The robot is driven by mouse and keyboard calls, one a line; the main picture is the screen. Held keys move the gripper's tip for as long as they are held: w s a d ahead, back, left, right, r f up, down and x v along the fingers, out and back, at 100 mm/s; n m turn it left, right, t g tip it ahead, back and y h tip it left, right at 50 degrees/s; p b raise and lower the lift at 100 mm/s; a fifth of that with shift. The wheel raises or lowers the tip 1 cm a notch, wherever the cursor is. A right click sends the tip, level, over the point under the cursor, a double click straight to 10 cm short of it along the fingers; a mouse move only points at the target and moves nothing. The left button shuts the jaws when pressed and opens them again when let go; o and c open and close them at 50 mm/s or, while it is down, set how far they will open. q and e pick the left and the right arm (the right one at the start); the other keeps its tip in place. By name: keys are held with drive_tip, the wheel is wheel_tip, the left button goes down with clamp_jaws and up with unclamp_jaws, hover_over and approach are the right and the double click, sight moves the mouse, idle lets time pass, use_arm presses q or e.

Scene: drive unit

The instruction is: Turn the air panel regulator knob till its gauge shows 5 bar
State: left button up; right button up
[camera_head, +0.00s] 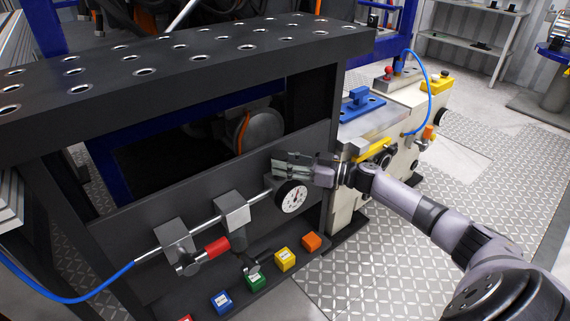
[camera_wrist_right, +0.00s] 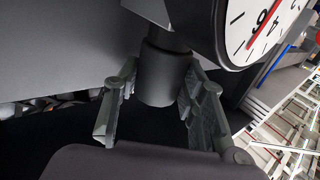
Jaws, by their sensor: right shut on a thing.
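The air panel regulator's round white gauge (camera_head: 292,197) faces outward on the dark panel (camera_head: 170,210), at the right end of a metal pipe. In the right wrist view the gauge (camera_wrist_right: 262,25) is cut off by the edge, and a red needle crosses its numbers; the exact reading is hard to tell. My right gripper (camera_head: 292,164) is at the regulator, just above the gauge in the head view. In the right wrist view its fingers (camera_wrist_right: 160,82) stand on either side of the dark cylindrical regulator knob (camera_wrist_right: 163,72), shut on it. In the head view the gripper hides the knob. My left gripper is out of view.
A red-handled valve (camera_head: 215,248) and pipe brackets (camera_head: 233,214) are left of the gauge. Several coloured blocks (camera_head: 285,260) line the lower ledge. The perforated tabletop (camera_head: 190,55) overhangs the panel. A cream machine (camera_head: 400,120) stands behind my right arm. A blue hose (camera_head: 70,297) hangs left.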

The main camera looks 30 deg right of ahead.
drive_tip(key=o, duration=1.2)
drive_tip(key=v, duration=1.2)
